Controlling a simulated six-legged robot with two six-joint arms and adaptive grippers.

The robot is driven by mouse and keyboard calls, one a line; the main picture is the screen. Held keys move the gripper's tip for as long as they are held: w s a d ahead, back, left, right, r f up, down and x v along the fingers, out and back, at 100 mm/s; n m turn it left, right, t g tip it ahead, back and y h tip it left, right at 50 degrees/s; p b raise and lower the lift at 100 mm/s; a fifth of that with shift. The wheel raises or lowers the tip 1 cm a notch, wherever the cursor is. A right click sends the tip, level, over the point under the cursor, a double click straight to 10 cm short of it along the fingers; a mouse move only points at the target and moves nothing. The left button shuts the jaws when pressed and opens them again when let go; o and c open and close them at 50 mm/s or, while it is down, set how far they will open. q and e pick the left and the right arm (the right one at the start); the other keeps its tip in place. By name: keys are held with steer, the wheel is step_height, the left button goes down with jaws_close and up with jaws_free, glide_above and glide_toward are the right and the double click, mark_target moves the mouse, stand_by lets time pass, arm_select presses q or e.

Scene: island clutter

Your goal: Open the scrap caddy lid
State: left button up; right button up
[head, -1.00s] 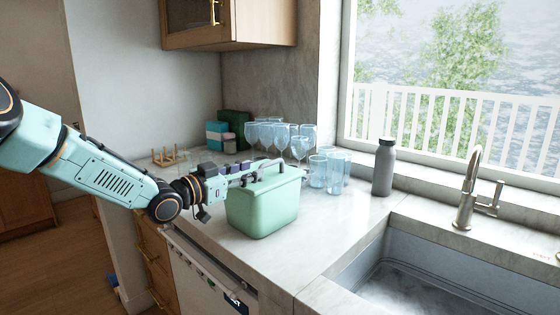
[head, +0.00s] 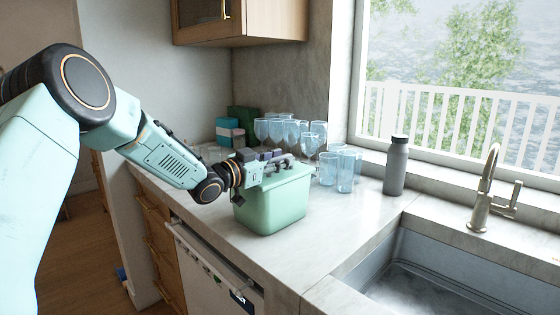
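The scrap caddy (head: 272,208) is a mint-green box on the counter, left of the sink. Its lid appears shut, with the top partly covered by my gripper. My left gripper (head: 282,161) reaches in from the left over the caddy's top, at the handle's place. The handle is mostly hidden behind the fingers, and I cannot tell whether they touch or grip it. My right gripper is not in view.
Several glasses (head: 292,131) stand close behind the caddy, with tumblers (head: 346,172) to its right. A grey bottle (head: 396,166) stands by the window. The sink (head: 440,268) and faucet (head: 487,190) are at right.

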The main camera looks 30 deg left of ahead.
arm_select(q)
steer(key=shift+w+d+r, duration=0.1)
steer(key=shift+d, duration=0.15)
steer(key=shift+w+a+f, duration=0.15)
steer(key=shift+w+f, duration=0.1)
steer(key=shift+w, duration=0.05)
steer(key=shift+c, duration=0.7)
steer(key=shift+s+r, duration=0.2)
steer(key=shift+s, duration=0.05)
steer(key=c, duration=0.5)
jaws_close()
steer(key=shift+w+f, duration=0.1)
